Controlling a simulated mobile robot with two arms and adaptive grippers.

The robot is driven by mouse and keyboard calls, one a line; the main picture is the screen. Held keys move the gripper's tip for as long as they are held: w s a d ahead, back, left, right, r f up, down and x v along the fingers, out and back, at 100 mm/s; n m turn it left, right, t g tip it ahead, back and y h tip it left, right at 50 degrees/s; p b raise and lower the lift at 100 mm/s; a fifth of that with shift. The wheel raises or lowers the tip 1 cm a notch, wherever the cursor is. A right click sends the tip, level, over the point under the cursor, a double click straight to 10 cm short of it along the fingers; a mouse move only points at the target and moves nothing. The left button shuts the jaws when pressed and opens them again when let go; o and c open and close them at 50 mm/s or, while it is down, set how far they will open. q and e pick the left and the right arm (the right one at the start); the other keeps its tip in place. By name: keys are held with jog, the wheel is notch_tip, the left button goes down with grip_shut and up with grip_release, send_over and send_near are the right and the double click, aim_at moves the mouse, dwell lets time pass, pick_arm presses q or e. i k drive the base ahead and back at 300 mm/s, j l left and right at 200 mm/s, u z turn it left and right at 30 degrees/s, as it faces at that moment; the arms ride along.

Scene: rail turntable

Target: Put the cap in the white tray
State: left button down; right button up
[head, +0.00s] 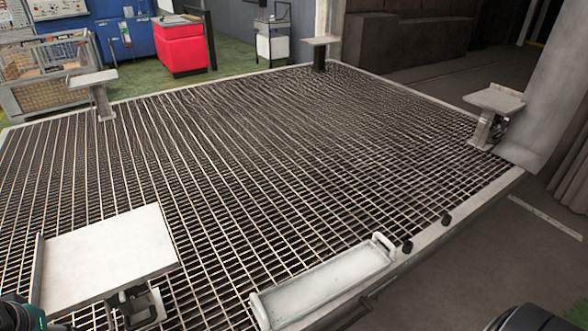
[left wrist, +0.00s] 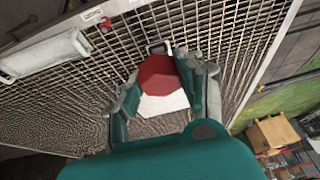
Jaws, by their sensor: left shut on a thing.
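The white tray (head: 325,288) lies along the front edge of the metal grating, with a raised handle at each end. It also shows at the upper left of the left wrist view (left wrist: 42,55). My left gripper (left wrist: 165,84) is shut on a red, many-sided cap (left wrist: 158,72), with fingers on both sides of it. A pale flat surface (left wrist: 163,104) shows just below the cap in that view; I cannot tell whether they touch. In the head view only a teal part of my left arm shows at the lower left corner; the cap is hidden. My right gripper is out of view.
A pale pedestal plate (head: 105,255) stands at the near left of the grating (head: 230,170), left of the tray. Other pedestals stand at the far left (head: 93,79), back (head: 320,41) and right (head: 494,98). The grating between is clear.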

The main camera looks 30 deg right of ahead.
aim_at(356, 266)
jog(key=l+z, duration=0.25)
jog(key=z, duration=0.2)
jog(key=l+z, duration=0.2)
jog(key=z, duration=0.25)
jog(key=l+z, duration=0.25)
jog(key=z, duration=0.15)
jog(key=i+l+z, duration=0.1)
jog(key=l, duration=0.35)
jog(key=i+l+z, duration=0.1)
jog(key=i+l, duration=0.2)
jog(key=i+l+z, duration=0.1)
jog(key=i+l, duration=0.15)
jog(key=l, duration=0.25)
